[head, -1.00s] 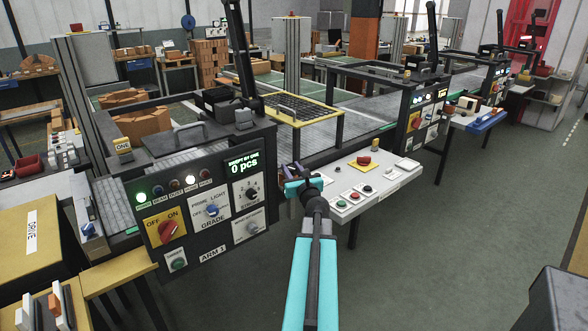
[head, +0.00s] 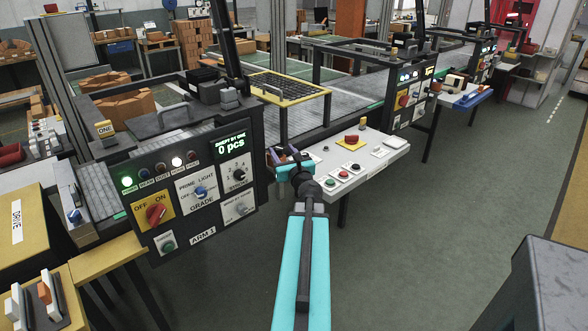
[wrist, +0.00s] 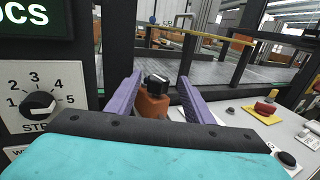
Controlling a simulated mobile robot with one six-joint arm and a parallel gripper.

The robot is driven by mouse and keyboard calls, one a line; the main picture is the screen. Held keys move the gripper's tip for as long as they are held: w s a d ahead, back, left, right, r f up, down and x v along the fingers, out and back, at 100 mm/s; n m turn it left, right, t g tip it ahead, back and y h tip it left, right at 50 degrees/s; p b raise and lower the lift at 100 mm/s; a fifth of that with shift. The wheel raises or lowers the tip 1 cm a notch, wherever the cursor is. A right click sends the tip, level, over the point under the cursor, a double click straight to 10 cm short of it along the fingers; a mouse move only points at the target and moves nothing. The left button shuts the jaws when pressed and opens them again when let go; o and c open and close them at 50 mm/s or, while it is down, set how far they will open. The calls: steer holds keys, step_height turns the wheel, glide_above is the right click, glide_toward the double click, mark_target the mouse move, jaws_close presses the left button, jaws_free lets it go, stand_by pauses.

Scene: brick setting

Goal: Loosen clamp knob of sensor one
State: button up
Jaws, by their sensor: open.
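A yellow tag marked ONE (head: 105,128) sits on the left end of the near machine frame. A blue knob (head: 75,215) shows low at the left of that machine; I cannot tell whether it is the clamp knob of sensor one. My gripper (head: 284,154) is open, beside the right edge of the ARM 1 panel (head: 190,203). In the wrist view its purple fingers (wrist: 160,82) stand apart. An orange-brown body (wrist: 152,105) with a black knob-like top (wrist: 156,82) shows between them, apparently beyond the fingertips. I cannot tell whether they touch it.
A white button console (head: 365,160) lies just right of my gripper. A numbered black dial (wrist: 38,106) is at the left in the wrist view. A yellow-framed mesh guard (head: 290,88) stands behind. Open floor (head: 430,230) lies to the right.

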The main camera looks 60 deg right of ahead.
steer(key=v, duration=0.3)
steer(key=shift+r+p, duration=0.1)
steer(key=shift+p, duration=0.9)
steer(key=p, duration=0.4)
steer(key=shift+s+a, duration=0.25)
steer(key=shift+s, duration=0.05)
steer(key=p+v, duration=0.1)
steer(key=p, duration=0.5)
steer(key=shift+s+a, duration=0.15)
steer(key=shift+s, duration=0.15)
steer(key=p, duration=0.8)
glide_toward(281, 150)
steer(key=shift+v, duration=1.15)
steer(key=shift+s, duration=0.15)
